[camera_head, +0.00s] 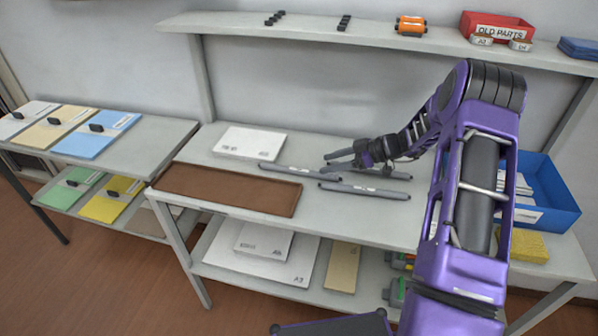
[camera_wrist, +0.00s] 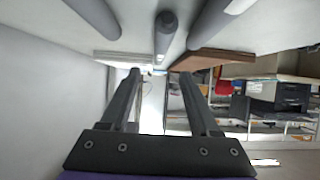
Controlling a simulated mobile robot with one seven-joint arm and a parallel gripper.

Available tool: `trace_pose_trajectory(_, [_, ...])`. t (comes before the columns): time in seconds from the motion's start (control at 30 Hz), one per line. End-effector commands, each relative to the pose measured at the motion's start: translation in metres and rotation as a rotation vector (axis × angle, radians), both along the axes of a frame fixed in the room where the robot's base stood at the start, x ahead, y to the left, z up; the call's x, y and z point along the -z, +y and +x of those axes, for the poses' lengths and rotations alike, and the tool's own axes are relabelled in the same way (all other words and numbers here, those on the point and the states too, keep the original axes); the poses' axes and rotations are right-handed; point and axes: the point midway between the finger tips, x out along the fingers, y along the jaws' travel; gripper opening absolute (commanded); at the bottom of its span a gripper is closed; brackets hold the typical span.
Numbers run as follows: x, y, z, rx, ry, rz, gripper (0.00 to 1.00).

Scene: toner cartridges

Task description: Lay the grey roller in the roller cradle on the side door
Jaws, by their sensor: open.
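Several grey rollers lie on the workbench: one (camera_head: 280,171) at the left beside the brown tray, one (camera_head: 365,190) with a pale label in front, and one (camera_head: 398,175) partly hidden behind my arm. In the wrist view, which looks upside down, three show along the top: left roller (camera_wrist: 95,16), middle roller (camera_wrist: 165,32), right roller (camera_wrist: 214,22). My gripper (camera_head: 328,160) is open and empty, low over the bench, fingers pointing left. Its fingers (camera_wrist: 161,72) also show in the wrist view, apart from the rollers. I cannot make out the side door or the roller cradle.
The brown tray (camera_head: 232,206) is empty, with a white pack (camera_head: 250,142) behind it. A blue bin (camera_head: 548,215) and yellow sponge (camera_head: 522,247) are at right. The upper shelf (camera_head: 370,36) runs above. Dark printer-like boxes (camera_wrist: 275,97) stand far off. The bench's front is clear.

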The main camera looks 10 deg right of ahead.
Motion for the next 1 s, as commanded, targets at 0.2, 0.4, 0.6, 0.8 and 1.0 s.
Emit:
trace_pose_trajectory(0.2, [0.014,0.023,0.010,0.000,0.001,0.000,0.62])
trace_pose_trajectory(0.4, [0.022,0.036,0.014,-0.002,0.001,0.000,0.62])
trace_pose_trajectory(0.6, [0.038,0.059,0.023,-0.001,0.002,0.001,0.62])
trace_pose_trajectory(0.8, [0.043,0.066,0.027,0.001,0.000,0.000,0.62])
trace_pose_trajectory(1.0, [0.043,0.066,0.027,0.001,0.000,0.000,0.55])
